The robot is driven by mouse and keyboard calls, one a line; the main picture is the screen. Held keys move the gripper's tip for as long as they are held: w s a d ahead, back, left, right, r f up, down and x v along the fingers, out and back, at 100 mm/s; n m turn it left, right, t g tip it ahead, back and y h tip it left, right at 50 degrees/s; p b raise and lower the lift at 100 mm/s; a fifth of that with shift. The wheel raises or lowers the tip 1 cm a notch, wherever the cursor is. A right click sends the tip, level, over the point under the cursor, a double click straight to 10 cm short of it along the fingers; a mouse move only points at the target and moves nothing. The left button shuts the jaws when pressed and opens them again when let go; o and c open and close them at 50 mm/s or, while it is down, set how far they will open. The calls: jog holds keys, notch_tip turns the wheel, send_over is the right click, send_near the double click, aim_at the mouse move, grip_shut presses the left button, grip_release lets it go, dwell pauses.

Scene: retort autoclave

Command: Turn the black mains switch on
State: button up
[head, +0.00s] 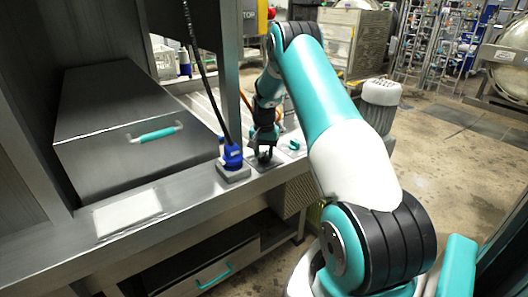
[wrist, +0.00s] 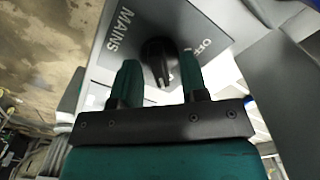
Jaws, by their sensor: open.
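The black mains switch (wrist: 158,58) is a round rotary knob on a grey plate (wrist: 112,50) lettered MAINS and OFF in the wrist view. A pale mark on the knob points toward the lower side of the picture. My gripper (wrist: 160,80) is open, with one teal finger on each side of the knob. I cannot tell whether the fingers touch it. In the head view my gripper (head: 264,153) is low over the right part of the steel bench, and it hides most of the switch there.
A blue plug (head: 232,157) with a black cable stands on the bench just left of my gripper. A teal knob (head: 294,145) is close on the right. A steel box (head: 135,130) with a teal handle fills the bench's left. A post rises behind the plug.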

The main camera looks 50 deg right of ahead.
aim_at(264, 153)
jog(key=shift+r, duration=0.1)
notch_tip(264, 153, up, 17)
jog(key=b, duration=0.1)
dwell(0.3)
jog(key=shift+r, duration=0.1)
dwell(0.3)
